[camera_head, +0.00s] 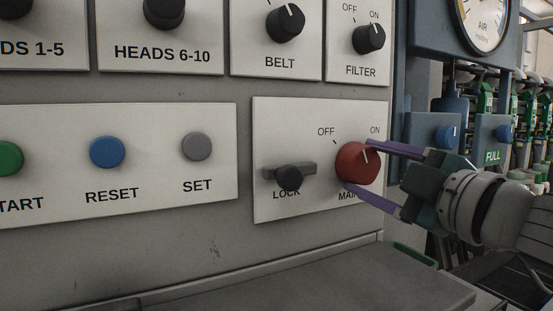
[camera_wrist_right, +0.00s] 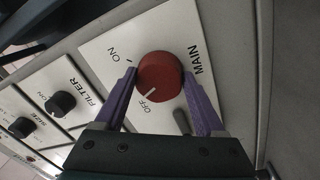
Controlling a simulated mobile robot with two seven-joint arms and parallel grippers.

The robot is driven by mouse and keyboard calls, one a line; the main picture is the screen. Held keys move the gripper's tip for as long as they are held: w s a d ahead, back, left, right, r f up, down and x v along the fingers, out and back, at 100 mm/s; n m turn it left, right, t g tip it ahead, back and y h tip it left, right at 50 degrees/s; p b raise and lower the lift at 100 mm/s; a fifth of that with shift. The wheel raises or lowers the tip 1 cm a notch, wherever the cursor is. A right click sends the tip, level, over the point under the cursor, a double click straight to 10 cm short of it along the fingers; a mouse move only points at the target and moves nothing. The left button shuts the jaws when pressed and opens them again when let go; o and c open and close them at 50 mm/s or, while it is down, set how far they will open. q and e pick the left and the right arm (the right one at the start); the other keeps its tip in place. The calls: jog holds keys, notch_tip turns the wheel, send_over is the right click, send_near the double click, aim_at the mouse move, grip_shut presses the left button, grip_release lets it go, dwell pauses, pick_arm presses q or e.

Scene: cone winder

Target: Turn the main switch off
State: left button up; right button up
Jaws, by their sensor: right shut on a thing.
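The red main switch knob (camera_head: 357,168) sits on a white plate at the lower right of the panel, with OFF to its upper left and ON to its upper right. My right gripper (camera_head: 356,164) comes from the right, its purple fingers shut on the knob, one above and one below. The wrist view also shows the knob (camera_wrist_right: 160,72) between both fingers. My left gripper is not in view.
The black LOCK handle (camera_head: 289,178) is just left of the knob. The FILTER knob (camera_head: 369,39) and BELT knob (camera_head: 285,24) are above. START, RESET (camera_head: 107,152) and SET (camera_head: 197,146) buttons are at left. A grey ledge (camera_head: 330,285) juts out below.

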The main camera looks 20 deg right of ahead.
jog(key=shift+n+y+p, duration=0.3)
jog(key=shift+n+p, duration=0.2)
jog(key=shift+n, duration=1.8)
jog(key=o, duration=1.3)
jog(key=shift+o, duration=0.2)
jog(key=shift+s, duration=0.1)
jog(key=s, duration=0.9)
jog(key=shift+s+d+f+b, duration=0.25)
jog(key=shift+s+d+b, duration=0.1)
jog(key=shift+d, duration=0.1)
